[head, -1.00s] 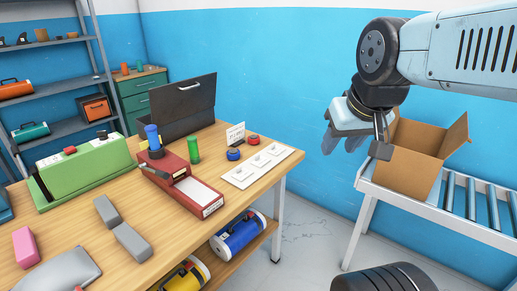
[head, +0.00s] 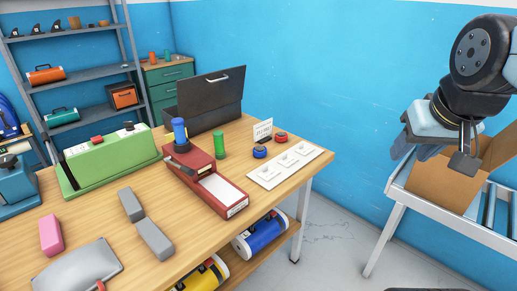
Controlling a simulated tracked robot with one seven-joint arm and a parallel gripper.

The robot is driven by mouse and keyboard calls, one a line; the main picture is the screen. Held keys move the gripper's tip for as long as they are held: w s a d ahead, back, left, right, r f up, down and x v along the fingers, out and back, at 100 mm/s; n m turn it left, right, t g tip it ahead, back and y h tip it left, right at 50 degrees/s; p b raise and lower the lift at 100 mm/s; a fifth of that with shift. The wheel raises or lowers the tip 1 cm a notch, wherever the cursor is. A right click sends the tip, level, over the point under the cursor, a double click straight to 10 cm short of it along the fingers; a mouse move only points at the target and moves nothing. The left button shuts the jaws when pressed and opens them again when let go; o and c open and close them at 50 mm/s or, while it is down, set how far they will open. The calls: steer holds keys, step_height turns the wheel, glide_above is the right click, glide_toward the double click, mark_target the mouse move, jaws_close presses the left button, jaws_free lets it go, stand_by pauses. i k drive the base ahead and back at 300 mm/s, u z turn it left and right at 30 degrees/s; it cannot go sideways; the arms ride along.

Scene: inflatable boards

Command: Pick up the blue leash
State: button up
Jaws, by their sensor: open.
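A blue upright cylinder (head: 180,131) stands at the back end of a red box-like holder (head: 205,178) on the wooden table. A small blue disc with a dark top (head: 260,152) lies by a white sign. I cannot tell for sure which of these is the blue leash. My gripper (head: 415,150) is at the upper right, raised and pointing down, in front of the cardboard box and well right of the table. It is open, with nothing seen between its fingers.
A green cylinder (head: 220,145), a red disc (head: 281,137), a white panel (head: 290,165) and an open black case (head: 210,102) are close by on the table (head: 185,250). A cardboard box (head: 450,180) sits on a roller conveyor (head: 400,200). Floor shows between table and conveyor.

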mark_target(260, 151)
steer(key=z, duration=0.35)
steer(key=i, duration=1)
steer(key=u, duration=0.35)
